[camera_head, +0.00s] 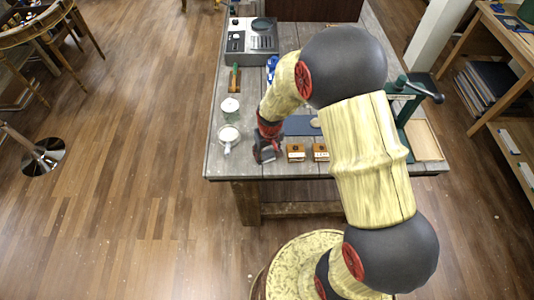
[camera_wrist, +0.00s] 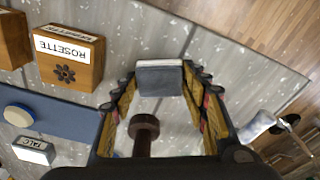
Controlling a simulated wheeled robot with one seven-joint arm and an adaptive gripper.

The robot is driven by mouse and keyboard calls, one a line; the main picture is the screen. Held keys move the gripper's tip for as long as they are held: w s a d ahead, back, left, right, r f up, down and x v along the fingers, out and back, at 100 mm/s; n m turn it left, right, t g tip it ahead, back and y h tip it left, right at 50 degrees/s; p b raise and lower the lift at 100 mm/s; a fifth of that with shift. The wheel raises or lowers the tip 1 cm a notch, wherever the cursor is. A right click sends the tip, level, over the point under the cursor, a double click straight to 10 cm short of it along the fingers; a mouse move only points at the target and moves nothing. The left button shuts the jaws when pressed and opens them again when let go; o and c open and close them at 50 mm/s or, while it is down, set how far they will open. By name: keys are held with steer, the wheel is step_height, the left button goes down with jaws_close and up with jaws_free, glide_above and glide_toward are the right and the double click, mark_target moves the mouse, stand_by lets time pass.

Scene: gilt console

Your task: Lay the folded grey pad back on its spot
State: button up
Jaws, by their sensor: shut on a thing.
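The folded grey pad (camera_wrist: 160,80) is pinched between the fingertips of my gripper (camera_wrist: 162,82) in the wrist view. It is blue-grey with a pale upper edge. In the head view my gripper (camera_head: 266,152) is over the front left part of the grey plank table (camera_head: 218,168), left of two wooden blocks. My gripper hides most of the pad there, and I cannot tell whether the pad touches the table. No marked spot for it can be made out.
A wooden block labelled ROSETTE (camera_wrist: 68,58) and a blue mat (camera_wrist: 65,115) lie to the left in the wrist view. A dark brown round-headed thing (camera_wrist: 143,126) shows between my fingers. A white cup (camera_head: 228,136) stands left of my gripper. A green press (camera_head: 402,110) stands right.

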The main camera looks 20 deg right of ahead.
steer(key=shift+f, duration=0.15)
steer(key=o, duration=1)
step_height(320, 180, up, 12)
steer(key=s+p, duration=0.1)
step_height(320, 180, up, 8)
steer(key=f, duration=0.1)
glide_above(268, 157)
steer(key=s, duration=0.2)
steer(key=s+r+t, duration=0.1)
steer(key=s+r, duration=0.4)
steer(key=s, duration=0.1)
steer(key=s+r+t, duration=0.1)
steer(key=s+r, duration=0.5)
steer(key=s+r+m+t, duration=0.1)
steer(key=s+r+t, duration=0.1)
steer(key=s+r, duration=0.4)
steer(key=shift+s, duration=0.3)
